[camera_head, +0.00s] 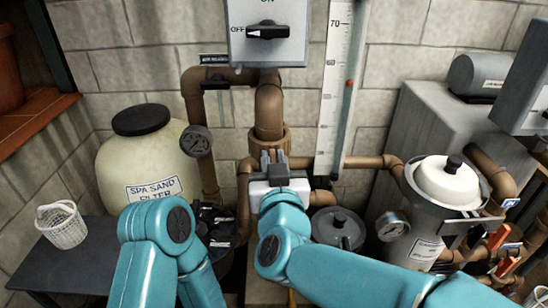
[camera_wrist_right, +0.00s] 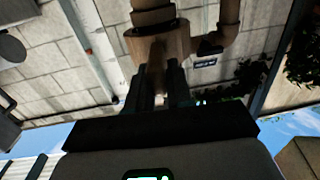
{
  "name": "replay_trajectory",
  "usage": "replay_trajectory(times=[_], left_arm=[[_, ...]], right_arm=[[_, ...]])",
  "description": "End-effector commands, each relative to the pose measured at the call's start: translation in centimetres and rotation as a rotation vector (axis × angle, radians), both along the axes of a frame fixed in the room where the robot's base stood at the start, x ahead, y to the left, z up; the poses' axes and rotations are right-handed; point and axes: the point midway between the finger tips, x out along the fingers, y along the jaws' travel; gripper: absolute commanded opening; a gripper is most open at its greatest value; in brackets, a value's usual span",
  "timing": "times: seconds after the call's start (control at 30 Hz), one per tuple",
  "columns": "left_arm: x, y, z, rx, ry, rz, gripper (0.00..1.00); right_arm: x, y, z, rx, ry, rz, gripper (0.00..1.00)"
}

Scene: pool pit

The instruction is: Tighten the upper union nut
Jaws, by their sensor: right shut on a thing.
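The upper union nut (camera_head: 270,136) is a brown ribbed collar on the vertical brown pipe below the grey switch box. My right gripper (camera_head: 273,158) reaches up to it from the front, its dark fingers at the nut's lower part. In the right wrist view, the nut (camera_wrist_right: 158,46) sits at the tips of the two dark fingers of my right gripper (camera_wrist_right: 158,75), which is shut on it. The white gripper body hides the pipework just below.
A switch box (camera_head: 268,32) hangs above the nut, and a white scale (camera_head: 338,85) stands at its right. A gauge (camera_head: 196,141) and sand filter (camera_head: 150,165) are at the left. A lidded canister (camera_head: 440,210) stands at the right. A basket (camera_head: 62,226) sits on the dark bench.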

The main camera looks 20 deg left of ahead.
Motion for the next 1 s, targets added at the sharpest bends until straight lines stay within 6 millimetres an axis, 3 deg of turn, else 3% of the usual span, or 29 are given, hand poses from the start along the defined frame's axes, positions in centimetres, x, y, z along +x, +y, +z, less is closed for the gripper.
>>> replay_trajectory(times=[0.03, 0.43, 0.47, 0.5, 0.53, 0.83, 1.0], left_arm=[[0.0, 0.0, 0.2, 0.0, 0.0, 0.0, 0.99], [0.0, 0.0, 0.2, 0.0, 0.0, 0.0, 0.99], [0.0, 0.0, 0.2, 0.0, 0.0, 0.0, 0.99], [0.0, 0.0, 0.2, 0.0, 0.0, 0.0, 0.99], [0.0, 0.0, 0.2, 0.0, 0.0, 0.0, 0.99], [0.0, 0.0, 0.1, 0.0, 0.0, 0.0, 0.99], [0.0, 0.0, -0.6, 0.0, 0.0, 0.0, 0.99]], right_arm=[[0.0, 0.0, 1.6, 0.017, -0.03, -0.005, 0.0], [0.0, 0.0, 1.5, 0.018, -0.029, -0.01, 0.0], [0.0, 0.0, 1.6, 0.018, -0.029, -0.01, 0.23], [0.0, 0.0, 1.5, 0.017, -0.029, -0.01, 0.36], [0.0, 0.0, 1.4, 0.017, -0.027, -0.01, 0.41], [-0.1, 0.0, 0.8, 0.012, -0.017, -0.011, 0.41], [-2.1, -0.9, 0.7, 0.013, -0.018, -0.01, 0.41]])
